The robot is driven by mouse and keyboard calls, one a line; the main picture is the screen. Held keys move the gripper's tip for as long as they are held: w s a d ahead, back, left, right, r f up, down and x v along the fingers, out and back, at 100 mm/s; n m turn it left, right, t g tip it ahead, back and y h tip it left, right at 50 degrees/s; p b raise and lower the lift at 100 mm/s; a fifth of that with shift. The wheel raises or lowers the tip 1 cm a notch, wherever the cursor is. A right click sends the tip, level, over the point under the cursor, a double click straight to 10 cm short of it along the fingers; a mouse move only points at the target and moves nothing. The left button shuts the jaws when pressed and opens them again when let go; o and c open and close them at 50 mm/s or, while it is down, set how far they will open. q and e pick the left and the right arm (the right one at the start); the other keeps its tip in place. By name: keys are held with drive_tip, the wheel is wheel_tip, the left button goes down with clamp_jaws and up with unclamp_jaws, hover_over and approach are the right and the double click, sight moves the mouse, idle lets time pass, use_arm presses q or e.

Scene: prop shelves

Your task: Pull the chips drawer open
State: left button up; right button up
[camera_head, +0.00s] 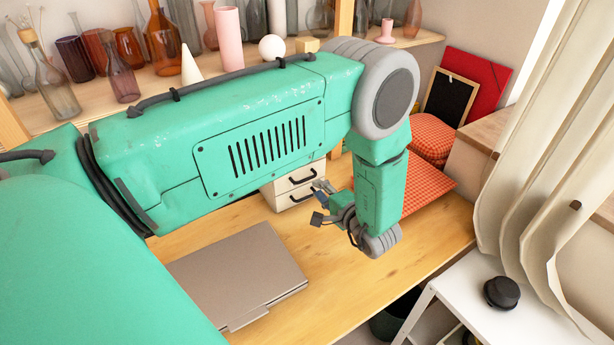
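A small white drawer unit (279,200) with black handles stands on the wooden table, partly hidden behind my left arm. Two drawer fronts show, an upper one (287,184) and a lower one (288,199), and both look shut. I cannot tell which one is the chips drawer, as no label is readable. My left gripper (317,207) is just right of the drawer fronts, pointing left towards them. Its fingers look spread apart with nothing between them. I cannot tell whether it touches a handle. My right gripper is out of view.
A closed grey laptop (240,274) lies at the table's front left. A red checked cloth (428,186) and cushion (431,136) are right of my forearm. Shelves with glass bottles (163,42) stand behind. A white side table (500,325) is front right. The wooden table (365,290) is bare in front.

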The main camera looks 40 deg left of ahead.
use_arm(q)
drive_tip(key=p+v, duration=0.1)
drive_tip(key=v, duration=0.7)
drive_tip(key=shift+d, duration=0.35)
drive_tip(key=shift+s+r, duration=0.1)
idle(0.5)
drive_tip(key=v, duration=1.2)
drive_tip(key=shift+d+f, duration=0.1)
drive_tip(key=shift+f, duration=0.1)
